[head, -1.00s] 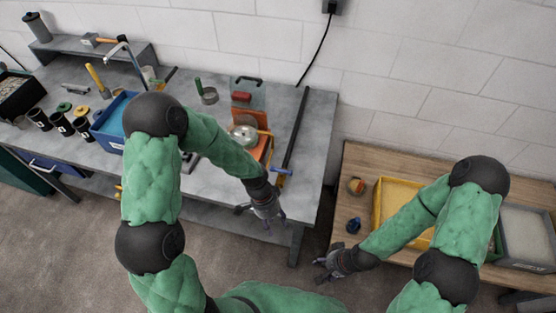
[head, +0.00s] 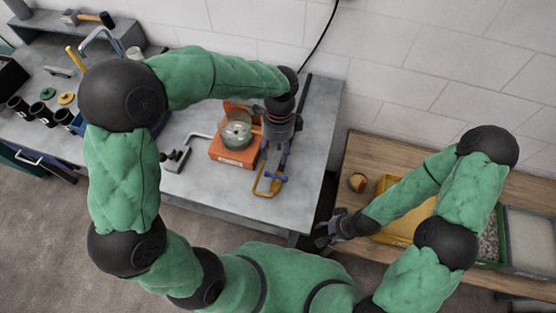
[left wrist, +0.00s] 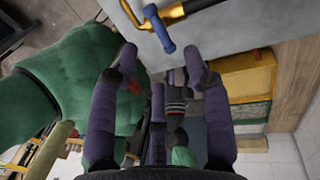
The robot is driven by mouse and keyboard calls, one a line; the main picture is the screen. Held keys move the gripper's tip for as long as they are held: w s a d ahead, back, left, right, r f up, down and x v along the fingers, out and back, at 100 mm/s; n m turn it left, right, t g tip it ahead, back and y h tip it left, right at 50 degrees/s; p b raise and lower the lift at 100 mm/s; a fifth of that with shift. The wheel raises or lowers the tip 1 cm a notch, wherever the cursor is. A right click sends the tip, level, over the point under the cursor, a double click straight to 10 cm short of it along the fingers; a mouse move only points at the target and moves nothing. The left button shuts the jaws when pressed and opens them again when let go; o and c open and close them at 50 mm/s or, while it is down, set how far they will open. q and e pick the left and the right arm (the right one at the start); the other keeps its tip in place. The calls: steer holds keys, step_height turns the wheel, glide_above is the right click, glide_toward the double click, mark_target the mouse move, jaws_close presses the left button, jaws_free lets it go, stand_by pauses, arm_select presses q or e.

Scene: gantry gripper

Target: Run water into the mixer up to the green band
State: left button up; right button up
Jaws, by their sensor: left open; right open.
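An orange-based unit with a round, glassy bowl (head: 236,134), which looks like the mixer, stands on the grey bench. No green band or water level can be made out. In front of it to the right is a yellow bent pipe or frame (head: 262,188) with a blue T-shaped handle (head: 276,177). My left gripper (head: 275,160) is open just above this handle, pointing down. In the left wrist view the blue handle (left wrist: 160,31) lies just beyond the open fingertips, apart from them. My right gripper (head: 322,236) is open and empty by the wooden table's left edge.
A black clamp-like tool (head: 176,157) lies left of the mixer. Black cups (head: 42,115) stand at the bench's left. A dark bar lies along the bench's right side. A yellow bin (head: 388,183) stands on the wooden table (head: 350,160). Bare bench lies left of the handle.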

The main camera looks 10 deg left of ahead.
mark_target(274, 176)
arm_select(q)
steer(key=x, duration=0.3)
steer(key=b+x, duration=0.1)
steer(key=x, duration=0.6)
steer(key=shift+s+f+b, duration=0.2)
steer(key=shift+s+b, duration=0.1)
steer(key=shift+s, duration=0.05)
steer(key=shift+c, duration=0.3)
jaws_close()
